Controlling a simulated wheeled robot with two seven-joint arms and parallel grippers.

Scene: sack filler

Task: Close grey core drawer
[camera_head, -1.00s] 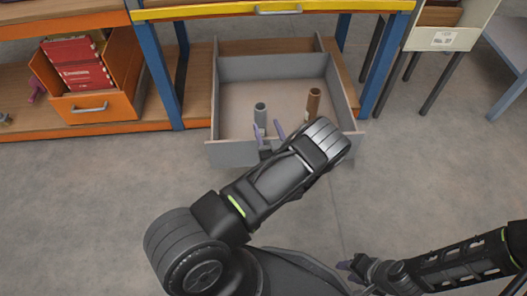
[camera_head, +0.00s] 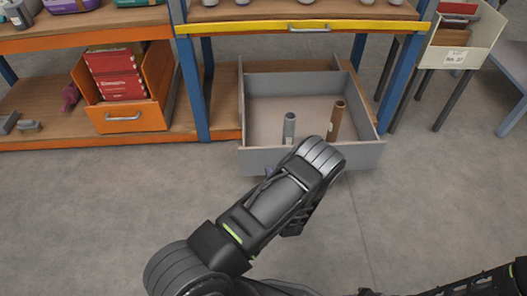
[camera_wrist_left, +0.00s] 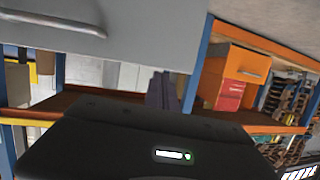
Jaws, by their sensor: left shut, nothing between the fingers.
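The grey drawer (camera_head: 362,158) sticks out open from the lower shelf of the blue-legged bench. A grey core (camera_head: 289,128) and a brown core (camera_head: 337,120) stand upright in it. My left gripper (camera_head: 268,172) is low at the drawer's front panel, mostly hidden behind its own wrist. In the left wrist view its purple fingers (camera_wrist_left: 162,90) are together with nothing between them, near the grey front panel (camera_wrist_left: 160,32) with its bar handle (camera_wrist_left: 55,22). I cannot tell whether they touch it. Only a sliver of my right gripper (camera_head: 368,292) shows at the bottom edge.
A yellow drawer (camera_head: 270,28) is above the grey one. An orange drawer (camera_head: 122,118) with red boxes sits left, past a blue leg (camera_head: 190,80). A pale bin (camera_head: 455,55) on dark legs stands right. The floor (camera_head: 400,220) in front is clear.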

